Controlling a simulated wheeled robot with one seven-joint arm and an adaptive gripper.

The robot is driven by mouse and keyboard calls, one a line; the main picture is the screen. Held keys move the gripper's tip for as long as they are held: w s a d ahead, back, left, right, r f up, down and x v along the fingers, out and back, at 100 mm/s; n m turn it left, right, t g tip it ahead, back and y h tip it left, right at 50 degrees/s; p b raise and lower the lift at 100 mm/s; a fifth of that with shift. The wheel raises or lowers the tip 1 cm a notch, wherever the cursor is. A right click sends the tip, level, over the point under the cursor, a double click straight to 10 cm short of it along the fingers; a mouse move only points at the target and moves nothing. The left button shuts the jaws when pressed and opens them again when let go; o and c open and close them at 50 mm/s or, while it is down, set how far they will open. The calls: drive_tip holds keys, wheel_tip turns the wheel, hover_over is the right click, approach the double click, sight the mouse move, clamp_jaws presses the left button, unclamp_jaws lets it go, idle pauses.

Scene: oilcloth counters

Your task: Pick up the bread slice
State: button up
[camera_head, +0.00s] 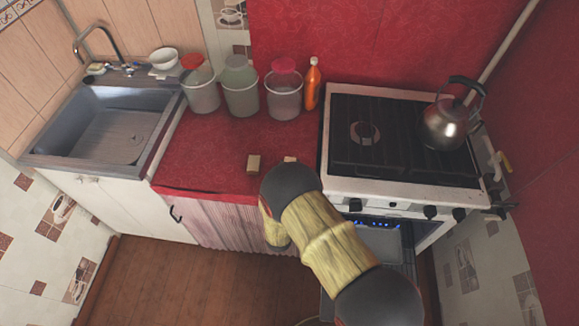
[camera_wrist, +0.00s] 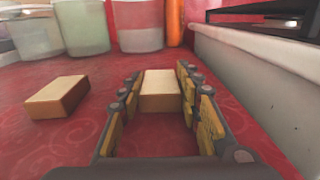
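Two small tan-topped blocks that look like bread slices lie on the red counter (camera_head: 217,152). One bread slice (camera_wrist: 160,82) is between the fingertips of my gripper (camera_wrist: 160,90) in the wrist view. The fingers are apart, with narrow gaps showing beside the slice. In the head view this slice (camera_head: 290,158) is mostly hidden behind my arm. The other bread slice (camera_wrist: 57,97) lies to the left, outside the fingers; it also shows in the head view (camera_head: 254,162). My gripper is hidden by my arm in the head view.
Several plastic containers, including a grey-green one (camera_head: 240,92), and an orange bottle (camera_head: 312,85) stand at the back of the counter. The white stove (camera_head: 402,182) with a kettle (camera_head: 443,125) borders the right side closely. A sink (camera_head: 105,130) is at left. The counter's left front is clear.

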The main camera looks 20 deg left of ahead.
drive_tip(key=c, duration=0.4)
drive_tip(key=shift+o, duration=0.2)
drive_tip(key=shift+r, duration=0.1)
